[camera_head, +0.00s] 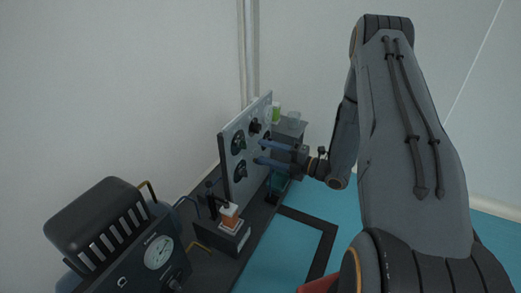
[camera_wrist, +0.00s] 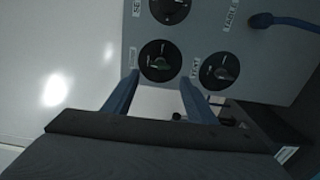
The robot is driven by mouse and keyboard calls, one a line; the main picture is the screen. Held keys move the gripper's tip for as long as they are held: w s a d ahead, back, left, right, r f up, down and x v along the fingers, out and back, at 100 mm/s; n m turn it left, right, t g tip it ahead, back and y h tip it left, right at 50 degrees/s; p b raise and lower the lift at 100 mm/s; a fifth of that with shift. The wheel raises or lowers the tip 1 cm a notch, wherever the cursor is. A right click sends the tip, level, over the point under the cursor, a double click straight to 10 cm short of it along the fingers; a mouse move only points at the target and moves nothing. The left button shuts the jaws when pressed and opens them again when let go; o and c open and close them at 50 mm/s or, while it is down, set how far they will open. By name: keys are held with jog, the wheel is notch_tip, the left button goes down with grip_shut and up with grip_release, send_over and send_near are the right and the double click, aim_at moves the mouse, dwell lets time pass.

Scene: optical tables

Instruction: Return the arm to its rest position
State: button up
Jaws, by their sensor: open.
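My gripper (camera_head: 264,154) is at the end of my arm, which reaches in from the right in the head view. Its two blue fingers are apart with nothing seen between them. They point left toward an upright grey panel (camera_head: 233,136) with several black round knobs. In the wrist view the two fingers (camera_wrist: 157,92) point up toward the same panel (camera_wrist: 196,40). One black knob (camera_wrist: 160,60) shows just beyond and between the fingertips, and another knob (camera_wrist: 220,71) is right of them. I cannot tell whether the fingers touch the panel.
A dark machine with a round gauge (camera_head: 158,252) stands at the lower left. A small box with an orange and white top (camera_head: 229,216) is in front of the panel. A green and white cup (camera_head: 276,115) stands behind it.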

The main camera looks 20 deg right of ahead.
dwell(0.4)
